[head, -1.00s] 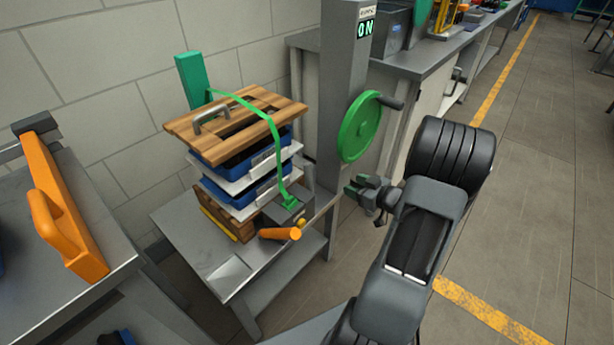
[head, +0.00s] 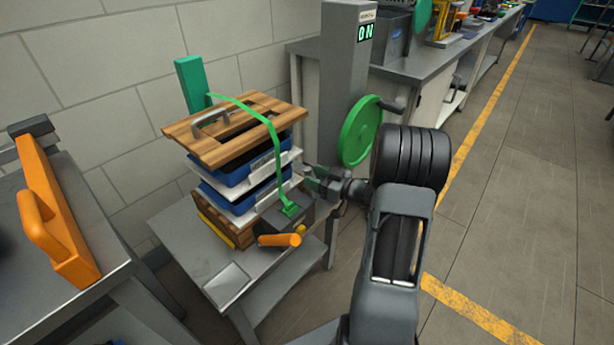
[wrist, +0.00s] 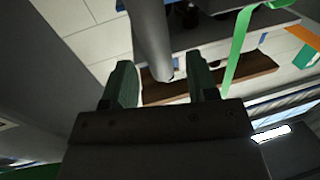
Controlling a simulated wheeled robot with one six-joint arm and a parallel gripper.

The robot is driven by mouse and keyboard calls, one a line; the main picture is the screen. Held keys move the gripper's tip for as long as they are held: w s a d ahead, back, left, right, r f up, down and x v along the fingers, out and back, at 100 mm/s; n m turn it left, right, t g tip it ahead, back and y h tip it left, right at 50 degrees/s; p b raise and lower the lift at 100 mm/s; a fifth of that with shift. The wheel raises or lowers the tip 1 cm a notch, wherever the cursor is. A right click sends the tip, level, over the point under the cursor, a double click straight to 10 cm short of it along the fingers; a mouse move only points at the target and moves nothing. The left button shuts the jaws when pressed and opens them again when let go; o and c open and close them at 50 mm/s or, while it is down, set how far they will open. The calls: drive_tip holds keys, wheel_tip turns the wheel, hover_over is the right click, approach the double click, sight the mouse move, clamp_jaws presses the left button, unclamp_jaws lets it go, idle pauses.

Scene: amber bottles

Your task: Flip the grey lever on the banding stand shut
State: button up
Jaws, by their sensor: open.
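The banding stand is a grey table (head: 190,247) carrying a strapped stack, with a tensioner block at its front right. The grey lever (wrist: 150,38) shows in the wrist view as a thick upright bar, its rounded end between my fingers. In the head view my gripper mostly hides it. My gripper (head: 314,181) is at the right side of the stack, beside the lever. In the wrist view my gripper (wrist: 163,82) is open, its two green fingers on either side of the lever's end. I cannot tell whether they touch it.
A green strap (head: 276,150) runs over the wooden lid (head: 225,147) and stacked blue trays (head: 225,199). An orange handle (head: 280,240) sticks out at the front. A grey post (head: 343,90) with a green handwheel (head: 360,130) stands close behind my gripper. Floor to the right is clear.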

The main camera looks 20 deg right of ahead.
drive_tip(key=shift+x, duration=1.45)
clamp_jaws()
